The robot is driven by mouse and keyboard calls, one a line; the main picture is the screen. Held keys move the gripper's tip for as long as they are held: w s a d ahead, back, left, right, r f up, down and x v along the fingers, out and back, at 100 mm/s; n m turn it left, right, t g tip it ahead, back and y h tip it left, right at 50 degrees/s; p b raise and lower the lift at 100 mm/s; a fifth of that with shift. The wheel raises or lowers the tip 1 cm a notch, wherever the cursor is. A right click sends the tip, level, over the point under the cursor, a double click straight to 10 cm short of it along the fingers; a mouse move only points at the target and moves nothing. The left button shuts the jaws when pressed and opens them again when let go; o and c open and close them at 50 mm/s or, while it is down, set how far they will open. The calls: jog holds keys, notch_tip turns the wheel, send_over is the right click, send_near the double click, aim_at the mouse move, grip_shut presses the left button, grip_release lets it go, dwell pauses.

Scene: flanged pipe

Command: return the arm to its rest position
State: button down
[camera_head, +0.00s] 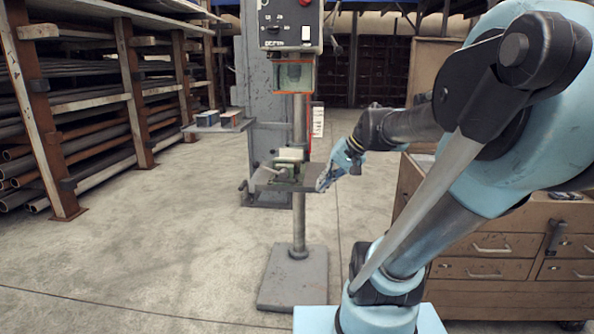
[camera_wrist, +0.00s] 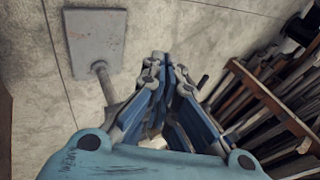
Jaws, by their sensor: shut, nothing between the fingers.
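My gripper (camera_head: 323,183) is at the end of my light blue arm, which reaches from the right side of the head view towards the middle. It hangs close to the right edge of the drill press table (camera_head: 263,178); I cannot tell whether they touch. In the wrist view my gripper (camera_wrist: 166,60) shows its blue-grey fingers drawn together with nothing held between them.
A drill press (camera_head: 299,215) with a vise (camera_head: 289,168) stands left of my gripper. Its base plate (camera_wrist: 98,42) shows in the wrist view. A pipe rack (camera_head: 130,90) stands at left, a wooden drawer cabinet (camera_head: 490,268) at right. Floor at front left is clear.

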jog(key=s+d+f+n+g+h, duration=0.1)
jog(key=s+d+f+h, duration=0.5)
jog(key=s+d+f, duration=0.4)
notch_tip(320, 180, down, 4)
jog(key=shift+s+d+r+n, duration=0.1)
jog(key=shift+s+d+n, duration=0.3)
jog(key=shift+s, duration=0.8)
jog(key=shift+w+f, duration=0.25)
jog(key=shift+w, duration=0.2)
jog(key=c, duration=2.4)
grip_release()
